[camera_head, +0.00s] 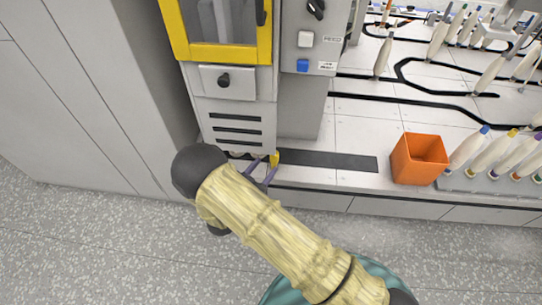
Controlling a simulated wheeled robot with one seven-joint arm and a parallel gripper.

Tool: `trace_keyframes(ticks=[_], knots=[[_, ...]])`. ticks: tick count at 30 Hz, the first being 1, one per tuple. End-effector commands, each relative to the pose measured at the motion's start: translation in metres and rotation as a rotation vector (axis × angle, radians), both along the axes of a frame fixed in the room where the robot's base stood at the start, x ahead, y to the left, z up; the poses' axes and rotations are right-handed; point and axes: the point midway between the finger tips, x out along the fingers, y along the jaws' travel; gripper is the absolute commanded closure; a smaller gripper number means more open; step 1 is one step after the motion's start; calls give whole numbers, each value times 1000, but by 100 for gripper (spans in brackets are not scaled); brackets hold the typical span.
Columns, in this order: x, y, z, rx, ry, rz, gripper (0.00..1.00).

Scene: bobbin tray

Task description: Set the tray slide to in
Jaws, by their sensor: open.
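My gripper (262,174) is small in the head view, at the end of my arm, low in front of the grey machine (234,112). Its thin purple-grey fingers are apart, near the machine's bottom edge. A small yellow piece (274,158) shows right at the fingers; I cannot tell whether they touch it. Pale rounded ends show in the gap under the machine, mostly hidden by my arm. No part is clearly the tray slide. A dark flat strip (335,161) runs right from the machine along the white bench. A grey front panel with a black knob (223,80) sits above the vents.
An orange bin (418,158) stands on the bench to the right. A tray (475,184) of pale bobbins with coloured ends lies beside it. More bobbins hang or stand along black tracks at the upper right. Grey cabinets (70,90) close off the left. Speckled floor is open in front.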

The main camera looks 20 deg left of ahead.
Motion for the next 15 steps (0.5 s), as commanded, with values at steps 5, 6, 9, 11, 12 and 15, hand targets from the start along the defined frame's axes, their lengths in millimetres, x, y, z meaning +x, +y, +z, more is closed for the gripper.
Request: trace_keyframes(ticks=[5,6,9,11,12,15], knots=[[-35,12,3,1,0,3,53],[-43,15,3,1,1,2,53],[-62,21,3,1,0,2,53],[-73,25,2,2,2,3,53],[-80,26,3,1,0,1,53],[-94,31,2,1,1,1,53]])
